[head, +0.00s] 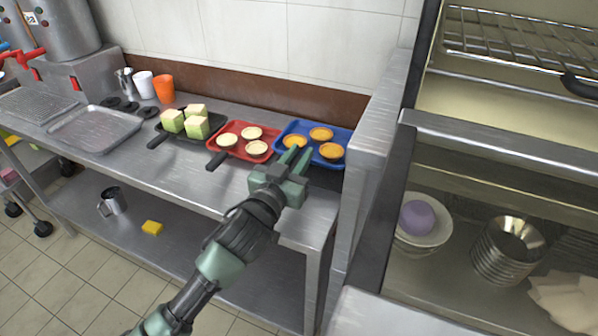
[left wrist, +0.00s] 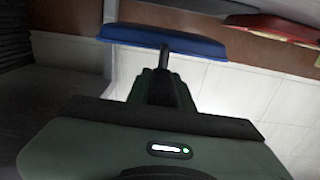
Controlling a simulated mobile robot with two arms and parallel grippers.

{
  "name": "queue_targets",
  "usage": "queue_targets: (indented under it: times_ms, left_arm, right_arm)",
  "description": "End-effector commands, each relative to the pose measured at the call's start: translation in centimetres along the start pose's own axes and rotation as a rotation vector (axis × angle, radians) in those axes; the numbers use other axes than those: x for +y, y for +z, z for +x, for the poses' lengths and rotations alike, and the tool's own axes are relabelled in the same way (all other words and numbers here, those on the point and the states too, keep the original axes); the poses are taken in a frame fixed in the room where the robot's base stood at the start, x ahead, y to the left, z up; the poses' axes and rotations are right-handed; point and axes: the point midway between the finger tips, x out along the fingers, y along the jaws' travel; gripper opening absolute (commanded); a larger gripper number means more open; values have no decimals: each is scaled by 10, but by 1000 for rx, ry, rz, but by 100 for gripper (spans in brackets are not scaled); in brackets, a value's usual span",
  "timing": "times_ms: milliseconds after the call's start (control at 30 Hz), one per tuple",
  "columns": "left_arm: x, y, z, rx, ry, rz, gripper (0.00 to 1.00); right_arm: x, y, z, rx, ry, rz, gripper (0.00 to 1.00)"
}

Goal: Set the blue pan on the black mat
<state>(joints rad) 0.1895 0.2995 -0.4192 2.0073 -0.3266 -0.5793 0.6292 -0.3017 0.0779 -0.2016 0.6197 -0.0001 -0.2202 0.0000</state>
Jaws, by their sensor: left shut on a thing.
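The blue pan (head: 289,130) holds several small orange-yellow tarts and is at the right end of the steel counter, in the head view. My left gripper (head: 292,162) is at its near side, shut on the pan's handle. In the left wrist view the dark handle (left wrist: 164,56) runs from between my fingers to the blue pan (left wrist: 150,36). A dark patch (head: 326,179) shows just below the pan's near right edge; it may be the black mat, mostly hidden by pan and gripper. I cannot tell whether the pan touches it. My right gripper is not in view.
A red pan (head: 228,154) with pale tarts stands just left of the blue pan, and a black pan (head: 176,137) with pale green cubes further left. A steel side wall (head: 378,120) closes the counter's right end. The counter's front strip is clear.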

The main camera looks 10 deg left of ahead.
Motion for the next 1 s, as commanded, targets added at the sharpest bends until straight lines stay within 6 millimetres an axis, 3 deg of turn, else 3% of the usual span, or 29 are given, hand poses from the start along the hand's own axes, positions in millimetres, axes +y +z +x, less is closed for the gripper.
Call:
queue_targets:
  times_ms: [233,667,700,767,1000]
  left_arm:
    - [0,36,0,-1,-1,0,0]
    - [0,43,0,2,0,0,0]
    - [0,45,0,-2,0,0,27]
    - [0,44,0,-2,0,0,43]
    - [0,44,0,-2,0,1,43]
  right_arm:
    - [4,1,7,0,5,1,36]
    - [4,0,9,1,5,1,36]
    - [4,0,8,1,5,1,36]
    - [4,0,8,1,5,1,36]
    - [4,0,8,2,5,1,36]
